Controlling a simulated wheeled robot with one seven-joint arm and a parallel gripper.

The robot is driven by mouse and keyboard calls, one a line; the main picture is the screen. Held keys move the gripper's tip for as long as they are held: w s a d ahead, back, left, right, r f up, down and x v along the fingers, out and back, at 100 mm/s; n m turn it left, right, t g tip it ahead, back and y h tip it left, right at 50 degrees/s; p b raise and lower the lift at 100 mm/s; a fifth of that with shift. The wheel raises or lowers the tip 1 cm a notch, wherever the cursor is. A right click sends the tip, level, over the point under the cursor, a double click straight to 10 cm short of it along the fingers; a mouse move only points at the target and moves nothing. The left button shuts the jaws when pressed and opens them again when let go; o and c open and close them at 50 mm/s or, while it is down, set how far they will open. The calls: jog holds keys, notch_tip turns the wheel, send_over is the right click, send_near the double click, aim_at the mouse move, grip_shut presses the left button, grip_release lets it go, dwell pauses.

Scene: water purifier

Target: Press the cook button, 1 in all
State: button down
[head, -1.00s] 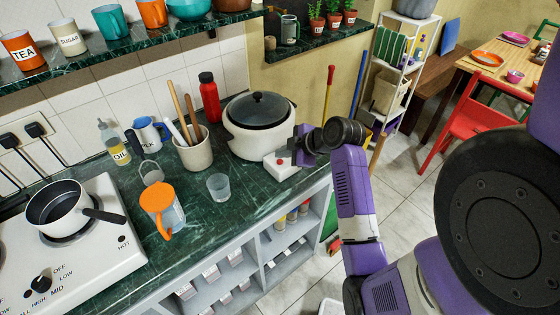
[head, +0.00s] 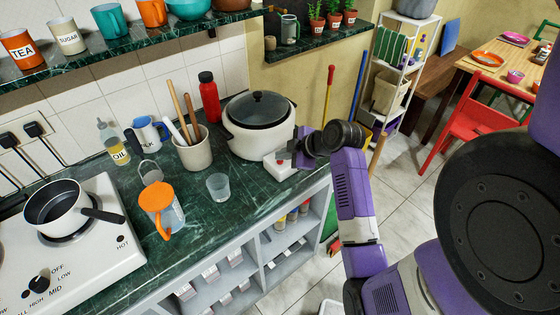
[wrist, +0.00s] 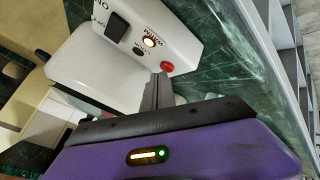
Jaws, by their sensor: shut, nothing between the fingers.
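The white cooker (head: 259,138) with a dark lid stands at the right end of the green counter. Its front control panel (wrist: 120,40) fills the upper part of the wrist view. The panel has a red button (wrist: 167,66) beside lettering that seems to read "COOK", a lit orange-white light (wrist: 150,41) and a black ON/OFF switch (wrist: 117,27). My gripper (wrist: 161,80) is shut and empty, its tips just below the red button in the wrist picture. I cannot tell whether they touch it. In the head view my gripper (head: 294,150) is at the panel's right side.
A clear glass (head: 218,187), a utensil crock (head: 193,152), an orange-lidded pitcher (head: 158,197) and a red bottle (head: 209,102) stand left of the cooker. The counter's front edge runs close by, with open shelves (head: 285,252) below it.

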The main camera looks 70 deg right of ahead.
aim_at(283, 163)
jog(key=shift+f, duration=0.3)
jog(key=shift+r, duration=0.15)
dwell(0.5)
jog(key=shift+r+p, duration=0.65)
jog(key=shift+r, duration=0.05)
notch_tip(283, 163, up, 5)
jog(key=p, duration=0.4)
jog(key=shift+r, duration=0.1)
dwell(0.8)
